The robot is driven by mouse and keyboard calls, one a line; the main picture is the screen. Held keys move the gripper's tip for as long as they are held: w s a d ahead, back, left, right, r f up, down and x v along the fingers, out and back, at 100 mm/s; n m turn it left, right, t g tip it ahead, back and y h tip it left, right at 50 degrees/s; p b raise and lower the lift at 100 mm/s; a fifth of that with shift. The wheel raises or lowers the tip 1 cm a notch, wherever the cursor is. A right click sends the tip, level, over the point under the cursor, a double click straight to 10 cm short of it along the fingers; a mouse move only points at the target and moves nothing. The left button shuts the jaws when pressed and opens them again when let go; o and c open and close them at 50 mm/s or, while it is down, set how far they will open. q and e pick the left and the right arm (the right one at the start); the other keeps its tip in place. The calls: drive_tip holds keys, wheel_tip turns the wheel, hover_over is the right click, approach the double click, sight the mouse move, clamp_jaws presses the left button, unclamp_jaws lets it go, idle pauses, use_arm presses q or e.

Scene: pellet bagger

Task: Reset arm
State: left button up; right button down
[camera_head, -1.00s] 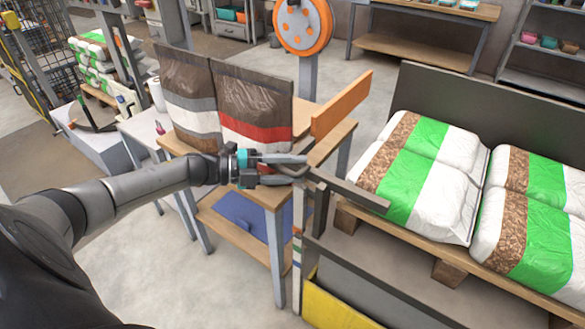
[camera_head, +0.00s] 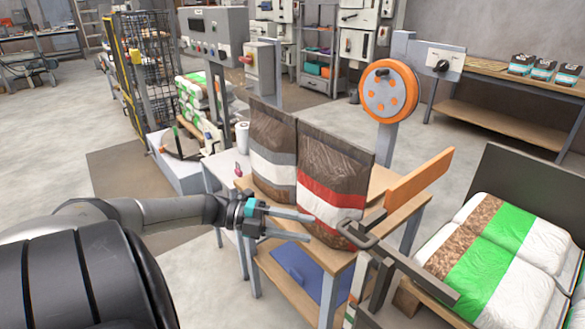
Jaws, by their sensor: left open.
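My left arm comes in from the left, and its gripper (camera_head: 312,228) is open, its two fingers apart with nothing between them. The fingers point right, in front of the lower part of a brown bag with a red and white band (camera_head: 335,185). I cannot tell if they touch the bag. A second brown bag with a grey and white band (camera_head: 272,155) stands upright just left of it on the wooden table (camera_head: 405,215). My right gripper is not in view.
An orange board (camera_head: 418,178) stands at the table's right edge. A dark metal handle (camera_head: 358,232) and rail sit close to the gripper's right. Green and white sacks (camera_head: 490,262) lie on a pallet at right. An orange wheel (camera_head: 388,91) stands behind. Floor is clear at left.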

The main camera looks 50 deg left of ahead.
use_arm(q)
drive_tip(key=shift+v, duration=0.8)
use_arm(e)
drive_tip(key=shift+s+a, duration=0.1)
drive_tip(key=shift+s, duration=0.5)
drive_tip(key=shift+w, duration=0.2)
